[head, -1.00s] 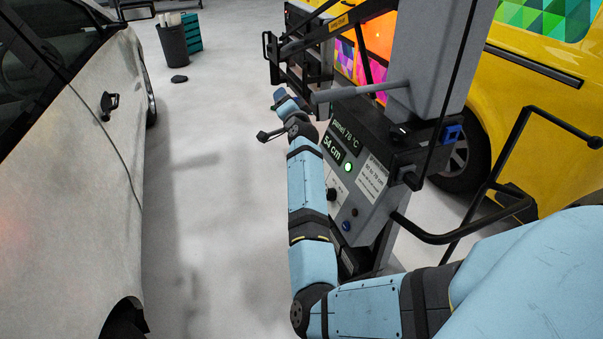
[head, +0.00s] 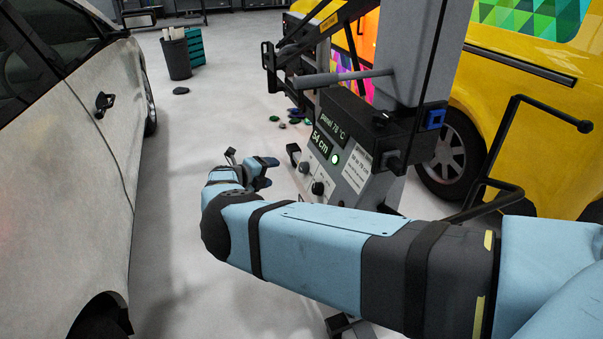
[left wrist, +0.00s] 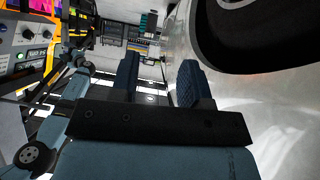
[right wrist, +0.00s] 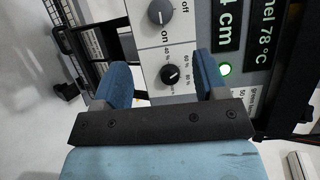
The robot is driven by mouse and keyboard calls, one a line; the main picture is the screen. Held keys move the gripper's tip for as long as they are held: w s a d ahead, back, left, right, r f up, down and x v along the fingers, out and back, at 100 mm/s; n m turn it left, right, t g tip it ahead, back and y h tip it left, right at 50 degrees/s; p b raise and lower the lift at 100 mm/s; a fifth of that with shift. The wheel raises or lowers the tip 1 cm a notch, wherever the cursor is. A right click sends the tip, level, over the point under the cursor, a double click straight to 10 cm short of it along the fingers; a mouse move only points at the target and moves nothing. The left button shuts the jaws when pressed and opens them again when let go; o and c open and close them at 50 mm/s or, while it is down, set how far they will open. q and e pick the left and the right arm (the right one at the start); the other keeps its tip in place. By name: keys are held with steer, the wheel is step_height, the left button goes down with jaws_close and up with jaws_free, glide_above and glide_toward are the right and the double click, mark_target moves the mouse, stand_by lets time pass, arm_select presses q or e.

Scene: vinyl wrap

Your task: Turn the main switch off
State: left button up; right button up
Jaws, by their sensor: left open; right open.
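The control panel (head: 352,170) of the grey machine shows its "54 cm" and "panel 78 °C" displays and a lit green lamp (head: 335,158). In the right wrist view, a grey knob (right wrist: 161,12) with "off" lettering beside it is partly cut by the top edge. Below it is a black percent-scale knob (right wrist: 170,74). My right gripper (head: 269,172) is open and empty, left of the panel. In its wrist view, the fingers (right wrist: 163,72) frame the black knob, apparently without touching. My left gripper (left wrist: 159,68) is open and empty, away from the panel (left wrist: 30,35).
A pale car (head: 80,190) stands at left, a yellow van (head: 540,120) at right. Black handlebars (head: 480,190) and a grey rod (head: 342,78) stick out from the machine. A bin (head: 176,58) stands behind. The floor between car and machine is mostly clear.

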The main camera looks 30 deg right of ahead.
mark_target(301, 168)
arm_select(q)
steer(key=b, duration=0.2)
steer(key=d+f+b, duration=0.1)
steer(key=b, duration=0.2)
steer(key=shift+w+t+h, duration=0.2)
steer(key=shift+t+h, duration=0.2)
arm_select(e)
steer(key=x, duration=1.3)
steer(key=shift+w+f, duration=0.1)
steer(key=shift+f, duration=0.05)
steer(key=shift+c, duration=0.4)
steer(key=c, duration=0.8)
